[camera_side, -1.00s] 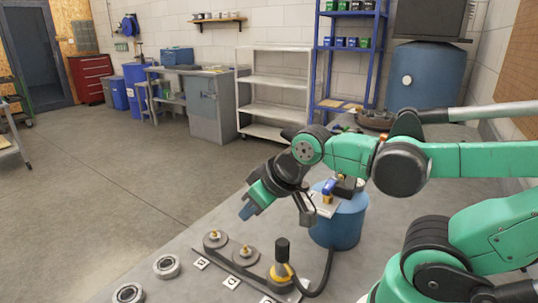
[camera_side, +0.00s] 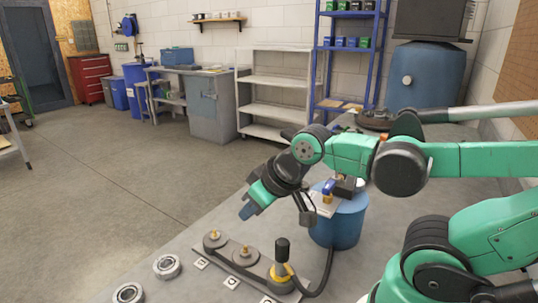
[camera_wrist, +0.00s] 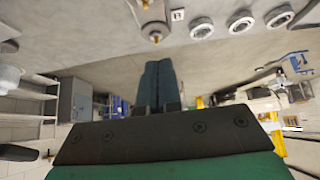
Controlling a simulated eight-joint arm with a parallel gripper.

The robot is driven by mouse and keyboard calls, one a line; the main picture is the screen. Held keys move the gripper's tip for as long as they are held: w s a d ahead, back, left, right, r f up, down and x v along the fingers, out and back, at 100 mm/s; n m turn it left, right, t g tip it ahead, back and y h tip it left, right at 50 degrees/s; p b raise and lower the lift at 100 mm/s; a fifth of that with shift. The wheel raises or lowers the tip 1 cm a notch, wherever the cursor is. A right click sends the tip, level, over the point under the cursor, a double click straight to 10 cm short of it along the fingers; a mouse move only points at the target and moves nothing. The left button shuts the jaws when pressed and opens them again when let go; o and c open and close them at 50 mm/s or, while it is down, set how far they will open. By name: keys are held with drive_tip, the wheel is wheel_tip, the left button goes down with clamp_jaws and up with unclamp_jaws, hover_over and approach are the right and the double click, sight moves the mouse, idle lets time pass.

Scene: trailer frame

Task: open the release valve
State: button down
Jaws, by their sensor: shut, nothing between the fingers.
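A small valve with a blue handle (camera_side: 329,187) and a brass-coloured body sits on top of the blue tank (camera_side: 338,225) in the side view. Whether the valve is open or closed cannot be told. My gripper (camera_side: 247,211) is left of the tank, pointing down and left above the table, apart from the valve. Its blue fingers also show in the wrist view (camera_wrist: 157,66), shut together with nothing between them.
A grey plate with two brass-studded discs (camera_side: 214,239) (camera_side: 246,254) lies below my gripper. A black-handled part with a yellow collar (camera_side: 282,268) stands beside them, with a black hose running toward the tank. Metal rings (camera_side: 166,267) (camera_side: 128,293) lie at the front left.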

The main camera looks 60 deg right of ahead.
drive_tip(key=c, duration=1.2)
unclamp_jaws()
drive_tip(key=shift+d, duration=0.1)
drive_tip(key=o, duration=0.7)
drive_tip(key=shift+g+h, duration=0.5)
drive_tip(key=shift+g, duration=0.4)
drive_tip(key=d, duration=0.1)
drive_tip(key=d+r, duration=0.1)
drive_tip(key=d, duration=0.2)
drive_tip(key=shift+s+d+r, duration=0.15)
drive_tip(key=shift+s, duration=0.15)
wheel_tip(320, 180, up, 4)
drive_tip(key=r+g, duration=0.1)
drive_tip(key=g, duration=0.4)
hover_over(329, 184)
drive_tip(key=shift+w+f+y, duration=0.15)
drive_tip(key=shift+f+y, duration=0.1)
drive_tip(key=shift+y, duration=0.15)
drive_tip(key=shift+d+f, duration=0.1)
drive_tip(key=shift+d, duration=0.05)
drive_tip(key=shift+f, duration=2.6)
drive_tip(key=c, duration=1)
